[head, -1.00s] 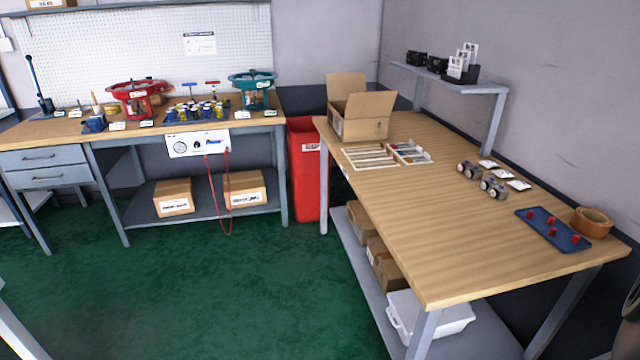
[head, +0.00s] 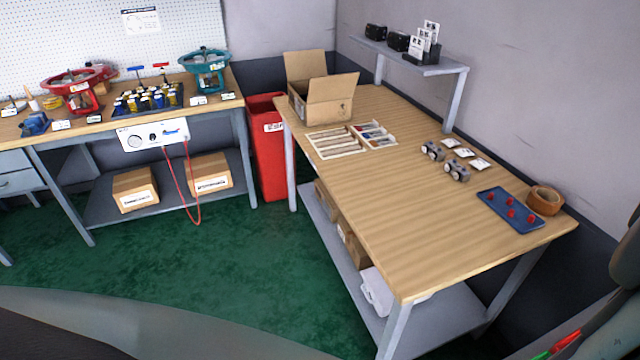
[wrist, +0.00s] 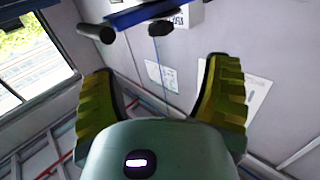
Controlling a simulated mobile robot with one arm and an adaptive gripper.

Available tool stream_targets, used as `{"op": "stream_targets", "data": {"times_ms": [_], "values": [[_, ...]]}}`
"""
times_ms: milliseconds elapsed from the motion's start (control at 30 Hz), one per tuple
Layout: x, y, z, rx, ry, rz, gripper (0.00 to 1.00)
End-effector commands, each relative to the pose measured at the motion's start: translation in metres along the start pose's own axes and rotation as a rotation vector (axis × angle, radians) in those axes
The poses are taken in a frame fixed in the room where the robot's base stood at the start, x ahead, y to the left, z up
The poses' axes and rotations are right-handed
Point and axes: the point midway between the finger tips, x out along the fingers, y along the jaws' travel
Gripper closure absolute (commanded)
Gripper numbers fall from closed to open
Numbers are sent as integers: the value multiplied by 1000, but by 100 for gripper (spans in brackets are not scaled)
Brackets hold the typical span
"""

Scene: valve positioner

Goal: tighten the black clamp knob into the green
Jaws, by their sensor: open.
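In the wrist view my gripper (wrist: 160,66) is open, its two yellow-green ribbed fingers spread wide with nothing between them. Beyond the fingertips, at the top, a dark knob-like part (wrist: 161,27) shows below a blue bar (wrist: 150,12); I cannot tell whether it is the clamp knob. A dark cylindrical end (wrist: 97,33) is to its left. In the head view two small grey devices with dark round parts (head: 432,150) (head: 457,171) sit on the right table. No green scale or band is readable. The gripper's fingers are not seen in the head view.
The wooden table (head: 400,230) has a clear front half. A blue tray with red pieces (head: 510,210), a tape roll (head: 544,200) and an open carton (head: 322,100) stand on it. A red bin (head: 268,150) is between the benches. A red and green strip (head: 566,341) shows bottom right.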

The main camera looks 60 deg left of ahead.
Motion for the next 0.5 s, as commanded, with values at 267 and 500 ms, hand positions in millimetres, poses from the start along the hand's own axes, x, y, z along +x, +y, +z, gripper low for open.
{"op": "stream_targets", "data": {"times_ms": [267,500], "values": [[51,0,-3,-5,4,1,24],[95,-1,-3,-4,5,-2,24]]}}
